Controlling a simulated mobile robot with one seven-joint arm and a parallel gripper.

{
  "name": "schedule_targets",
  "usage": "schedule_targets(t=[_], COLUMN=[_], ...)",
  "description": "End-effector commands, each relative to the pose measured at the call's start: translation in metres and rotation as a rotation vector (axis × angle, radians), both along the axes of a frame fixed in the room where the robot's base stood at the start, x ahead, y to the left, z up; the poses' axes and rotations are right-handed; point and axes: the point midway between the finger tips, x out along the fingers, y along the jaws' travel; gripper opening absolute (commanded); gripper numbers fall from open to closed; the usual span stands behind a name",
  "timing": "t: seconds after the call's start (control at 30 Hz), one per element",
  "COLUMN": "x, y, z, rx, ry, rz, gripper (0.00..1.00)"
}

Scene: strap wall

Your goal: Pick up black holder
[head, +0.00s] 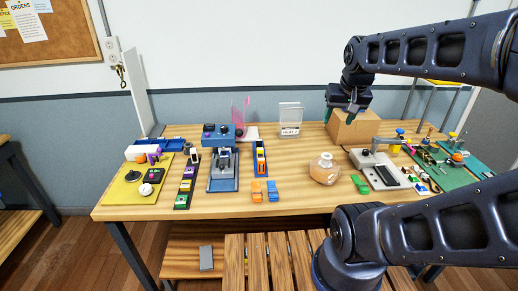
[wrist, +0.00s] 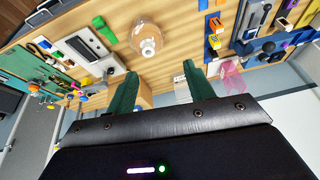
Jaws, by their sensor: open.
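My gripper (head: 340,117) is raised at the back right of the table, in front of a cardboard box. Its green fingers are apart with nothing between them, and they also show in the wrist view (wrist: 160,80). A small black holder-like block (head: 152,174) sits on the yellow mat (head: 130,197) at the table's left, far from my gripper. A long dark strip (head: 182,201) carrying coloured blocks lies just right of the mat. Both are small here, and I cannot tell for certain which one is the black holder.
A blue device (head: 222,184), orange blocks (head: 257,197) and a clear round jar (head: 324,174) stand mid-table. The cardboard box (head: 353,130) is at the back. A grey device (head: 382,175) and a cluttered green mat (head: 450,172) are at the right. Bare wood lies along the front.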

Motion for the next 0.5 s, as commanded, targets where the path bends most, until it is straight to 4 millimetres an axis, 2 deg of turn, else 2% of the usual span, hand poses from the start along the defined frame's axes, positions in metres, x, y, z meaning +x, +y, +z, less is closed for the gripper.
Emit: schedule_targets(t=[0.23, 0.5], x=[0.057, 0.120], y=[0.015, 0.037], z=[0.004, -0.004], rx=[0.095, 0.177], ry=[0.063, 0.133], rz=[-0.180, -0.392], gripper=[0.53, 0.53])
